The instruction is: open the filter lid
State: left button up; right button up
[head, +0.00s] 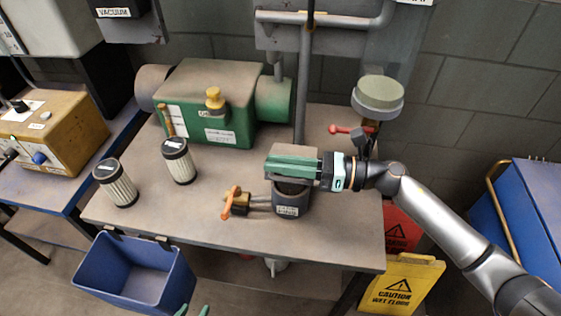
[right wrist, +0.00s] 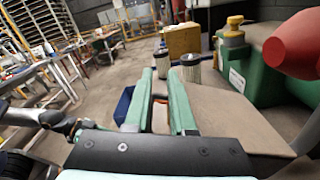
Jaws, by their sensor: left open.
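The filter housing (head: 287,208) is a dark grey labelled pot near the table's front edge, with a dark opening showing at its top. A grey lid-like piece (head: 293,149) shows above and behind the opening and looks raised; my fingers partly hide it. My right gripper (head: 270,166) reaches in from the right across the housing's top, just in front of that piece. Its green fingers are apart with nothing between them in the right wrist view (right wrist: 160,72); I cannot tell whether they touch the lid. My left gripper (head: 192,310) shows only its green fingertips at the bottom edge, open and empty.
Two pleated filters (head: 117,184) (head: 179,161) stand on the table's left. An orange-handled valve (head: 234,202) joins the housing's left side. A green machine (head: 211,103) stands behind. A blue bin (head: 133,279) hangs at the front left. A red-handled valve (head: 352,130) stands back right.

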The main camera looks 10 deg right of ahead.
jog(key=shift+d, duration=0.1)
jog(key=shift+d+f, duration=0.15)
jog(key=shift+d, duration=0.15)
jog(key=b+v, duration=0.3)
jog(key=v, duration=0.8)
jog(key=shift+s+d+b, duration=0.25)
jog(key=shift+d+b, duration=0.05)
